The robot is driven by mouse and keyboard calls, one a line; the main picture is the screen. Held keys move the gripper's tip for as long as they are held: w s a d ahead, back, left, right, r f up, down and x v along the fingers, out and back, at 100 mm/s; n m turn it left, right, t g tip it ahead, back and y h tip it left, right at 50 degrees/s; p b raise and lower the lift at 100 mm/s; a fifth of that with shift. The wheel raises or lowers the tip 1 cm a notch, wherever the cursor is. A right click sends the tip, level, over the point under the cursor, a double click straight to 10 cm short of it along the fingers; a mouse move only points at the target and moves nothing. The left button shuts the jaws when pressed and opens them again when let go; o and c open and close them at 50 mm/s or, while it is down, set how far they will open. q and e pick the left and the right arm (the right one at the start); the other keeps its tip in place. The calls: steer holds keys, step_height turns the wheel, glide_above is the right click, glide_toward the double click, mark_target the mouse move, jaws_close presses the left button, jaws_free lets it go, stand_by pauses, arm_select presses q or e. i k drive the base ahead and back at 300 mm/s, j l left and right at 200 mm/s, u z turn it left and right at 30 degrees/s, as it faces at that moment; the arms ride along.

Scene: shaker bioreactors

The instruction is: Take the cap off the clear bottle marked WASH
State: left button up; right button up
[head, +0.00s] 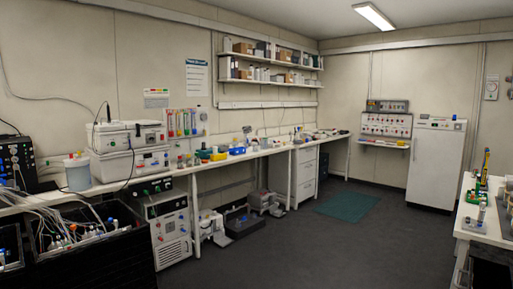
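I cannot make out a clear bottle marked WASH or its cap in the head view. Several small bottles and containers stand on the long wall bench (262,150), too small and far for me to read any label. More small items stand on the right bench (492,238), also unreadable. Neither of my grippers is in view.
Shaker-like boxes (128,164) and a translucent tub (77,173) stand at the left. Black bins with cables (100,262) fill the near left. A white cabinet (436,163) stands at the back. The dark floor (320,250) is open mid-room, with a green mat (347,206).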

mark_target(255, 144)
steer(key=i+l+z, duration=0.1)
steer(key=i+z, duration=0.4)
steer(key=i, duration=5.25)
steer(key=i+u, duration=0.3)
steer(key=i, duration=0.15)
steer(key=i+l+u, duration=0.25)
steer(key=i, duration=0.15)
steer(key=i+l+u, duration=0.15)
steer(key=i+u, duration=0.15)
steer(key=i, duration=0.15)
steer(key=i+l+u, duration=0.25)
steer(key=i+l, duration=0.05)
steer(key=i, duration=0.1)
